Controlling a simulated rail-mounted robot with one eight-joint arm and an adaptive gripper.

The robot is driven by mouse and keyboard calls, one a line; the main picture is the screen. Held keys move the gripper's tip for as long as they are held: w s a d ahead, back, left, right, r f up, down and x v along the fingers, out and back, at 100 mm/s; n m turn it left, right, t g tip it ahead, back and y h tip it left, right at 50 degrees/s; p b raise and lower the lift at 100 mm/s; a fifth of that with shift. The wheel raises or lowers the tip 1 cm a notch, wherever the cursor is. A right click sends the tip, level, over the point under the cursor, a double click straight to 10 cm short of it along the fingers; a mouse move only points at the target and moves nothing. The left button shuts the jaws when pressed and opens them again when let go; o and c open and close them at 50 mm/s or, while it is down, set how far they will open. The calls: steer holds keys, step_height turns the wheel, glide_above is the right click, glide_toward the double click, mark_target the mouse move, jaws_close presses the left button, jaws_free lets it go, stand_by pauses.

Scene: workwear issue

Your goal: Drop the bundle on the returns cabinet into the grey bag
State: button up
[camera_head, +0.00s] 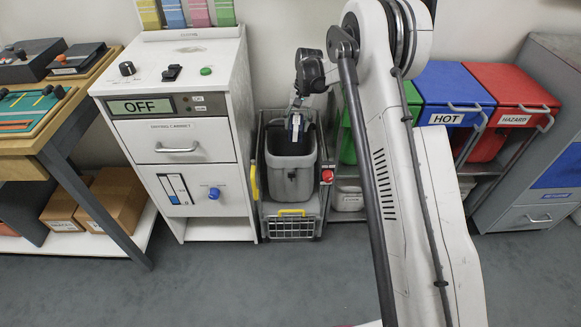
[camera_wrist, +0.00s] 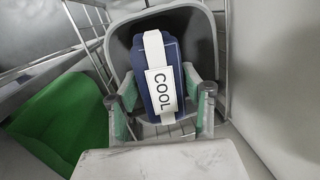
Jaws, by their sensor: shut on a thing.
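My gripper (camera_head: 297,112) hangs over the grey bag (camera_head: 291,184), a grey open-topped container in a wire-fronted cart. In the wrist view my gripper (camera_wrist: 162,106) is shut on a dark blue bundle (camera_wrist: 155,50) with a white strap and a label reading COOL, one green-padded finger on each side. The grey bag's dark opening (camera_wrist: 118,45) lies behind the bundle there. In the head view the bundle (camera_head: 295,124) shows only small, at the bag's mouth. I cannot tell how deep it is.
The cabinet display (camera_head: 140,107) reads OFF. Green (camera_head: 348,148), blue HOT (camera_head: 452,85) and red HAZARD (camera_head: 510,85) bins stand to the right of the bag. A wooden bench (camera_head: 28,143) is at the left. The floor in front is clear.

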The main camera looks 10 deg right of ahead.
steer(key=shift+f+b, duration=0.6)
steer(key=shift+f, duration=1.2)
steer(key=o, duration=1.3)
steer(key=shift+o, duration=0.2)
steer(key=r, duration=0.4)
steer(key=d+r, duration=0.1)
steer(key=r, duration=0.3)
steer(key=d+r, duration=0.1)
steer(key=r, duration=0.3)
steer(key=shift+w, duration=0.35)
